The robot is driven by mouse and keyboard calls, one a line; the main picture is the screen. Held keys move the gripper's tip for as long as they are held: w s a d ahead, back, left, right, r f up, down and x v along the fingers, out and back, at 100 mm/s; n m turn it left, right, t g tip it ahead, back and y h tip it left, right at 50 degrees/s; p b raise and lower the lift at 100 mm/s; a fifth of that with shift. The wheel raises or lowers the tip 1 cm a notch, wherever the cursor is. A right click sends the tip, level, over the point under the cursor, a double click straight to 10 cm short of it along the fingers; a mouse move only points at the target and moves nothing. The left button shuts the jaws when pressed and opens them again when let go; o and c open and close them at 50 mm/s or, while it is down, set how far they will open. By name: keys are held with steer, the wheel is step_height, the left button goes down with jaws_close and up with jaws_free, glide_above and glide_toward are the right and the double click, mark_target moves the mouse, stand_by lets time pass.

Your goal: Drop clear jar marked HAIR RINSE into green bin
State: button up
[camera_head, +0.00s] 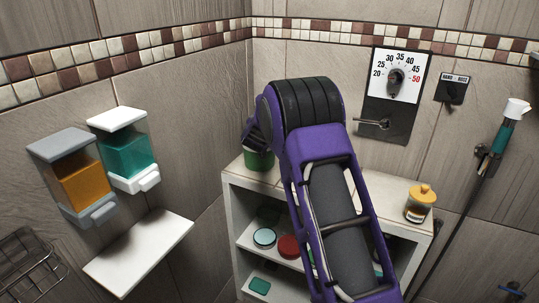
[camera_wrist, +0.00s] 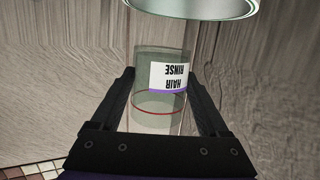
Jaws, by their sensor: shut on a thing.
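The clear jar marked HAIR RINSE (camera_wrist: 150,100) is between the two dark fingers of my gripper (camera_wrist: 160,78) in the wrist view. The fingers are shut on it, one on each side. Its white label with a purple edge reads upside down in that view, and a thin red line runs around the jar. The green bin (camera_head: 258,160) stands on top of the pale shelf unit in the head view, partly hidden by my purple arm. My gripper and the jar are hidden behind the arm there.
A pale green round rim (camera_wrist: 195,10) crosses the top of the wrist view; I cannot tell whose it is. A yellow-capped jar (camera_head: 420,203) stands on the right of the shelf unit (camera_head: 228,205). Two wall dispensers (camera_head: 75,185) and a white ledge (camera_head: 138,255) are left.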

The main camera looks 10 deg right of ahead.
steer(key=shift+w+a+f, duration=0.15)
steer(key=shift+w+f, duration=0.05)
step_height(320, 180, down, 6)
steer(key=b, duration=0.4)
steer(key=shift+r, duration=0.1)
steer(key=o, duration=1.4)
steer(key=shift+s, duration=0.1)
steer(key=v, duration=1.7)
steer(key=shift+s+r, duration=0.1)
